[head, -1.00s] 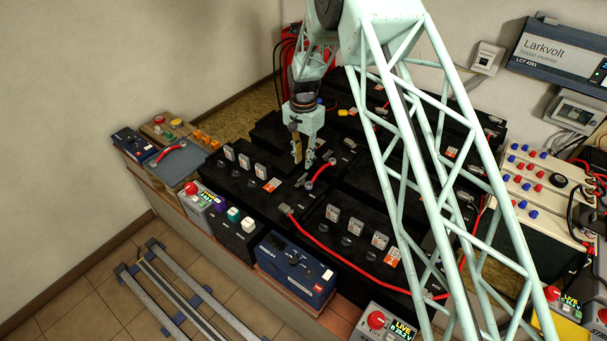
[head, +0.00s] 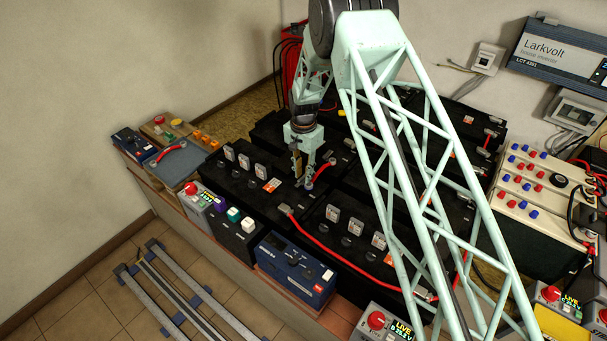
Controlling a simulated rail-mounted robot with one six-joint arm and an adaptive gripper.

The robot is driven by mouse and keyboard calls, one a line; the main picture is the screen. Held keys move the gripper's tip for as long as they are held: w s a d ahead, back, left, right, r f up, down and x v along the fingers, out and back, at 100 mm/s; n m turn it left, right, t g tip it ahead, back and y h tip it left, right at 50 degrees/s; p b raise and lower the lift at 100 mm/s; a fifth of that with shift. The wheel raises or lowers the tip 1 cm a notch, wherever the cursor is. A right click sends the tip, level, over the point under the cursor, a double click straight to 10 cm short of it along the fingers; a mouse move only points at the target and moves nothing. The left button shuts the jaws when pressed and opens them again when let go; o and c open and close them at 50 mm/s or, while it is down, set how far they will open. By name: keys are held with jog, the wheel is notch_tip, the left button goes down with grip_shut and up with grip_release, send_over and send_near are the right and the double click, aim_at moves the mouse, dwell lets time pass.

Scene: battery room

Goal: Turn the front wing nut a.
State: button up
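My gripper (head: 303,181) points down over the near row of black batteries (head: 245,185), and its tips are low at the battery top. They are beside the terminal (head: 309,187) at the end of a short red cable (head: 324,171). The front wing nut a itself is too small to pick out; the fingers partly cover this terminal area. A narrow gap seems to show between the fingers, but I cannot tell whether they are open or touching a nut.
Upright grey-white caps (head: 245,161) stand left of the gripper, with more (head: 333,213) to the right. A long red cable (head: 345,257) crosses the near batteries. A blue device (head: 297,268) and a dark box with coloured buttons (head: 237,229) line the front edge.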

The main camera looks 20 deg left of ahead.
jog(key=shift+c, duration=0.5)
grip_shut()
jog(key=shift+n, duration=0.4)
jog(key=n+b, duration=0.2)
jog(key=n, duration=0.1)
jog(key=shift+a, duration=0.15)
jog(key=n+b, duration=0.1)
jog(key=n, duration=0.3)
jog(key=shift+a, duration=0.1)
jog(key=n+b, duration=0.1)
jog(key=n, duration=0.4)
jog(key=shift+a, duration=0.1)
jog(key=shift+s+n+b, duration=0.15)
jog(key=shift+n+b, duration=0.3)
jog(key=shift+n, duration=2.05)
